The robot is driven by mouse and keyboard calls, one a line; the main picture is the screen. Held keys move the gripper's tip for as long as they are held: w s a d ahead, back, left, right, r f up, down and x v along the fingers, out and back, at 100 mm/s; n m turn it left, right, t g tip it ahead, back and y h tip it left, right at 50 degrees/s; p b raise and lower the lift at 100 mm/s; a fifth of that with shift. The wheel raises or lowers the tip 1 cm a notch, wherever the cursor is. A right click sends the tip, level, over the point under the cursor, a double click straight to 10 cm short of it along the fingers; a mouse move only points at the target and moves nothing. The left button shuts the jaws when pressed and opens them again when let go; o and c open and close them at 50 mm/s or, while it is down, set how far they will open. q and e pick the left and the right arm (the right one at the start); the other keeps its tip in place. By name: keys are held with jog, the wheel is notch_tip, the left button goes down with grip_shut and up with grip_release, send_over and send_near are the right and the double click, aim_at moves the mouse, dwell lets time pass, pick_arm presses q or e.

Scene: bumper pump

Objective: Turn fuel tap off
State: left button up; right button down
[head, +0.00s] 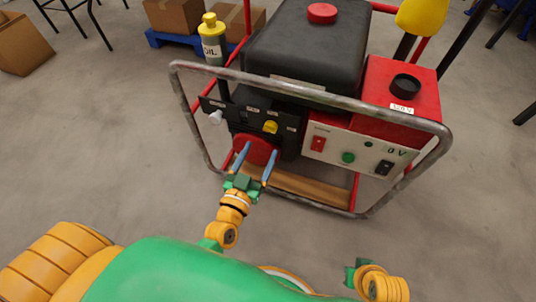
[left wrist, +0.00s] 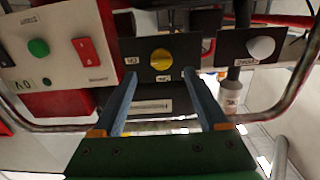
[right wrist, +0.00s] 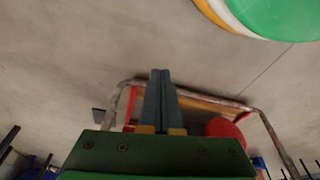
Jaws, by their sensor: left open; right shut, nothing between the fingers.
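The yellow fuel tap knob (head: 270,127) is on the black panel at the front of the generator. It also shows in the left wrist view (left wrist: 161,59), where the picture is upside down. Small white labels surround it; I cannot read them surely. My left gripper (head: 259,150) is open in front of the panel. In the left wrist view its two blue fingers (left wrist: 159,76) stand apart, either side of the knob's line, with the knob beyond their tips; no contact is visible. My right gripper (right wrist: 160,72) is shut and empty, low and away from the generator.
A grey tube frame (head: 300,95) surrounds the generator, its top bar above the panel. A white knob (head: 216,117) and red round starter (head: 262,147) are close to the tap. A red switch box (head: 400,95) stands right. An oil bottle (head: 212,42) is behind left. Open floor lies in front.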

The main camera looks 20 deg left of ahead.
aim_at(269, 130)
pick_arm(q)
jog(key=w, duration=0.2)
jog(key=w+b, duration=0.1)
jog(key=w, duration=0.3)
jog(key=shift+w+r, duration=0.25)
jog(key=shift+w, duration=0.35)
grip_shut()
pick_arm(e)
jog(key=v, duration=0.4)
jog(key=shift+w+a+r, duration=0.1)
jog(key=shift+w+r, duration=0.2)
jog(key=shift+r, duration=0.2)
